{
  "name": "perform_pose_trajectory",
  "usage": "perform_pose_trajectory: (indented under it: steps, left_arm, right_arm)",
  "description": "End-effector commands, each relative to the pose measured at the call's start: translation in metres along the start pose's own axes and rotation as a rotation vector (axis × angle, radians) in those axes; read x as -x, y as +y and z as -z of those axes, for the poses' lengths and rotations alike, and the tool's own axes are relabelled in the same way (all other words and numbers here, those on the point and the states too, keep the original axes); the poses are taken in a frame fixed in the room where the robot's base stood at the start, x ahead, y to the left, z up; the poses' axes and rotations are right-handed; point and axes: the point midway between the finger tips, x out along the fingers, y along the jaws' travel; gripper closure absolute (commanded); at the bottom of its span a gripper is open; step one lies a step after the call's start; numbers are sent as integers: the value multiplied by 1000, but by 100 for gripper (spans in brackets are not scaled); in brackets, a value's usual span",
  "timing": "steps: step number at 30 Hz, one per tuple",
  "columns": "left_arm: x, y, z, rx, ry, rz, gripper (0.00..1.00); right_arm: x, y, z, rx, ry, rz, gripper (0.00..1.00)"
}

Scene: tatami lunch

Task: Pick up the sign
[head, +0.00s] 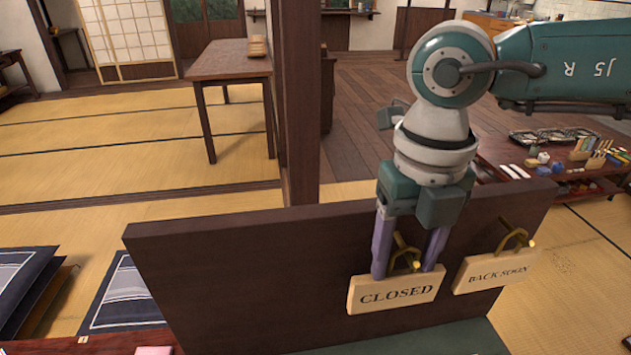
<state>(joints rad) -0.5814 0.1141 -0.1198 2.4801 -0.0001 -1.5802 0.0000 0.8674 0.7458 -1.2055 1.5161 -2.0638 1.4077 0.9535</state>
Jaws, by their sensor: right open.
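Two wooden signs hang on brass hooks on a dark wooden board (230,262). The left one is the CLOSED sign (396,294), and the right one is the BACK SOON sign (495,272). My right gripper (408,272) points down from above at the CLOSED sign. Its two purple fingers are apart, one on each side of the brass hook (404,248), with the tips at the sign's top edge. I cannot tell whether the fingertips touch the sign. My left gripper is not in view.
A dark post (299,100) rises behind the board. A low table (590,178) with small items stands at the right, and a wooden table (228,62) stands at the back left. Blue cushions (125,297) lie at the lower left. Tatami floor between is clear.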

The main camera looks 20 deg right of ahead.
Motion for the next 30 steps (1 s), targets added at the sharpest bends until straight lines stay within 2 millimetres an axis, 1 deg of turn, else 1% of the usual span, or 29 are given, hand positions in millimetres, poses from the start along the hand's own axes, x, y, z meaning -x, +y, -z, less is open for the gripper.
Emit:
perform_pose_trajectory:
  steps: [2, 3, 19, 30]
  left_arm:
    - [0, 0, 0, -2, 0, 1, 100]
    - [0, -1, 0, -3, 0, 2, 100]
    - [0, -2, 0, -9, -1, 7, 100]
    - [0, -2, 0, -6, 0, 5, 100]
  right_arm:
    - [0, 0, 0, 0, 0, 0, 37]
    - [0, 0, 0, 0, 0, 0, 39]
    - [1, 0, 0, 0, 0, 0, 99]
    - [1, 0, 0, 0, 0, -1, 100]
